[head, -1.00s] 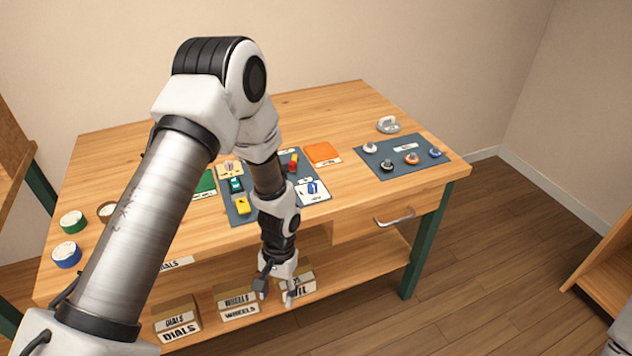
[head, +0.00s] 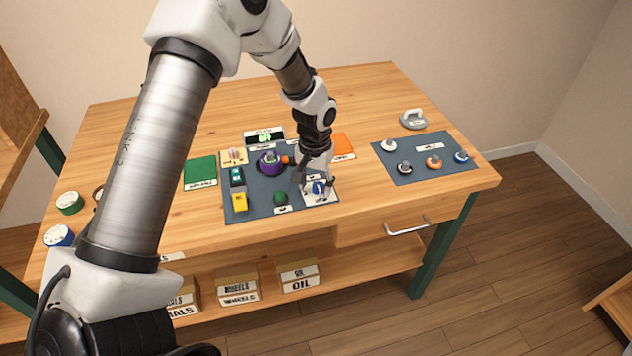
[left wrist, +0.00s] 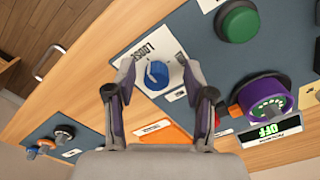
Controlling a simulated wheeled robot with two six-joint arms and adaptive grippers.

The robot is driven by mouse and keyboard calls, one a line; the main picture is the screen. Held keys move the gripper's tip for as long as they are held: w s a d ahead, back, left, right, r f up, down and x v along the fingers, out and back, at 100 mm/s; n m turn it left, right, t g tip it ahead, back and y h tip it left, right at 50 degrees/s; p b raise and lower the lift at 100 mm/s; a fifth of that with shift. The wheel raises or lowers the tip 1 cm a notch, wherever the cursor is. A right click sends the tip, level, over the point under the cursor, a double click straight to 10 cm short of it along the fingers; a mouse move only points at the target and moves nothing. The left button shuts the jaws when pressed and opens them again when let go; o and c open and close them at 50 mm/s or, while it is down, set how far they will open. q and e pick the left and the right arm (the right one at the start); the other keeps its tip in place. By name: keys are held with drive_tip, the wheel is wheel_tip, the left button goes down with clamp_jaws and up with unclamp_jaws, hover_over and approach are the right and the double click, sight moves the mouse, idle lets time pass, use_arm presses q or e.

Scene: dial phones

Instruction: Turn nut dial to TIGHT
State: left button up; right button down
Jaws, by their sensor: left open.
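The blue dial (head: 318,188) sits on a white card (head: 322,199) at the front right of the grey-blue mat. In the left wrist view the blue dial (left wrist: 157,75) has a white pointer line, and the card reads LOOSE along one edge; the TIGHT marking cannot be read. My left gripper (head: 315,184) is open above the card, pointing down. In the left wrist view its fingers (left wrist: 158,70) stand either side of the dial, with space between them and it. My right gripper is in neither view.
A second mat (head: 412,173) with several small knobs lies to the right. Bare wood separates the mats.

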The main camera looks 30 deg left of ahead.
use_arm(q)
drive_tip(key=shift+w+f, duration=0.85)
drive_tip(key=shift+w, duration=0.1)
drive_tip(key=shift+s+d+r, duration=0.1)
drive_tip(key=shift+s+r, duration=0.1)
drive_tip(key=shift+r, duration=0.05)
drive_tip(key=shift+s+r, duration=0.2)
drive_tip(key=shift+s, duration=0.1)
drive_tip(key=c, duration=0.5)
clamp_jaws()
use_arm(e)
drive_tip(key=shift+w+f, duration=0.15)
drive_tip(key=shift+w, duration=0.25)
